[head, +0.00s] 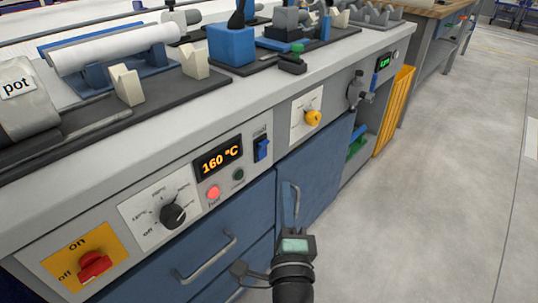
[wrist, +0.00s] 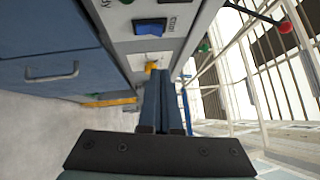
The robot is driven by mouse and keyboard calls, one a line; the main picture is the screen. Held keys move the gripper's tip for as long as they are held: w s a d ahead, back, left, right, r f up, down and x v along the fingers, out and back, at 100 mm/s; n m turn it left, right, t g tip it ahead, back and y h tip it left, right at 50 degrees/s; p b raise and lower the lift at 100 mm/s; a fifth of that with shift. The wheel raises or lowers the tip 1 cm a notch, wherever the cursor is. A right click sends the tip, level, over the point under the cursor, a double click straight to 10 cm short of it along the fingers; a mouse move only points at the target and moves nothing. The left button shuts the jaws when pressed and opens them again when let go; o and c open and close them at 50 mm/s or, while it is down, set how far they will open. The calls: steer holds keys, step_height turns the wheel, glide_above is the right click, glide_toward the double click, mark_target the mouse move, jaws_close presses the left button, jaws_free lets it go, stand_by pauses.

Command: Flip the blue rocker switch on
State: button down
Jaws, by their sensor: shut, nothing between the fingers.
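The blue rocker switch (head: 262,149) sits in a dark frame on the grey front panel of the bench, right of the orange 160 °C display (head: 218,158). It also shows near the top of the wrist view (wrist: 150,27). My gripper (wrist: 166,75) is shut and empty in the wrist view, its two fingers side by side. The fingertips appear below the switch in that picture, with a visible gap between them. In the head view my wrist shows low, in front of the blue cabinet door; the fingertips cannot be made out there.
A black rotary knob (head: 172,215), a red on/off knob (head: 94,265), a lit red button (head: 214,192), a dark green button (head: 238,174) and a yellow knob (head: 313,118) share the panel. Drawer and door handles (head: 207,259) stick out below. Open floor (head: 440,170) lies to the right.

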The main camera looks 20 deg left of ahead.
mark_target(268, 143)
steer(key=shift+w+a+r+p, duration=0.25)
steer(key=shift+w+a+r, duration=0.05)
steer(key=shift+w+a, duration=0.9)
steer(key=shift+w+a+r+p, duration=0.3)
steer(key=shift+w+a, duration=0.65)
steer(key=shift+w, duration=0.3)
steer(key=shift+w+a+r+p, duration=0.25)
steer(key=shift+w+a, duration=0.85)
steer(key=shift+w, duration=0.15)
